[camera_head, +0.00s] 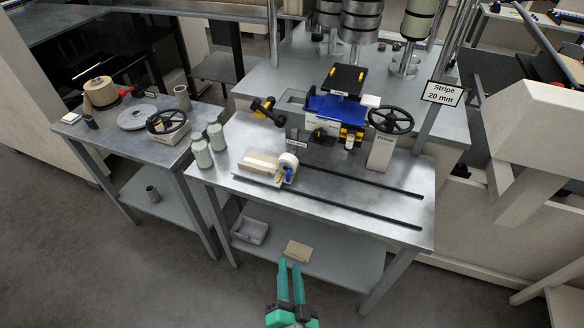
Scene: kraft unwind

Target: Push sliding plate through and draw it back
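A low carriage with a pale wooden block (260,162) and a white roll (288,161) sits at the left end of two dark slots on the metal table (365,225). A thin grey plate (255,180) shows under the block; I cannot tell whether this is the sliding plate. Behind it stands a machine with a blue top (335,108), a black handwheel (390,117) and a pale post marked "Prime" (381,152). My teal gripper (291,264) is in front of the table, apart from it. Its two fingers stand apart with nothing between them.
Grey-green cups (202,152) stand at the table's left edge. A lower shelf (330,268) holds a tray (250,230) and a tan block (297,251). A side table (95,135) stands left. A "Stripe 20 mm" sign (442,93) stands right. Floor in front is clear.

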